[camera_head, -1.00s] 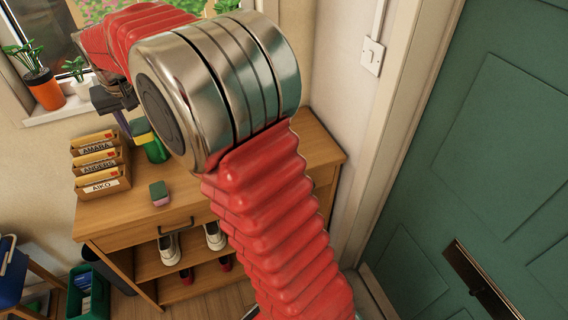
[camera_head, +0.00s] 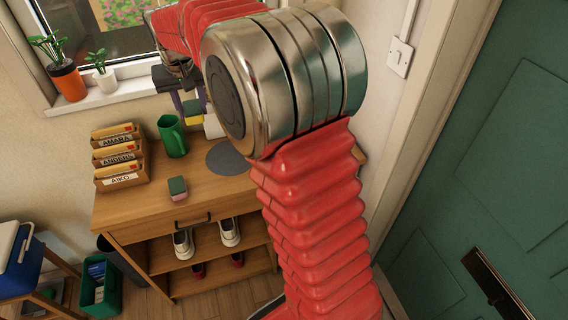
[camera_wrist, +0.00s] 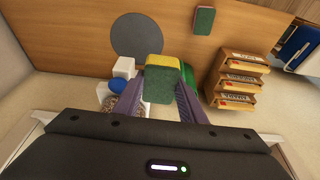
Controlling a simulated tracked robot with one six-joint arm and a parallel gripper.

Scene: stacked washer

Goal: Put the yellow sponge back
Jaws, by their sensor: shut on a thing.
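My gripper (camera_head: 190,106) is shut on the yellow sponge (camera_head: 193,119), which has a green scouring side. In the wrist view the sponge (camera_wrist: 161,62) sits between the two purple fingers of my gripper (camera_wrist: 164,78). It is held above the back of the wooden cabinet top (camera_head: 128,208), to the right of the green mug (camera_head: 173,136) in the head view. A second sponge, green on top with a pinkish-red side (camera_head: 177,188), lies near the front edge. My arm hides part of the cabinet top.
A grey round disc (camera_head: 228,158) lies flat on the top. White containers (camera_wrist: 124,66), one with a blue part (camera_wrist: 117,86), stand at the back by the held sponge. Labelled letter boxes (camera_head: 120,156) are on the left. Potted plants (camera_head: 68,82) stand on the windowsill.

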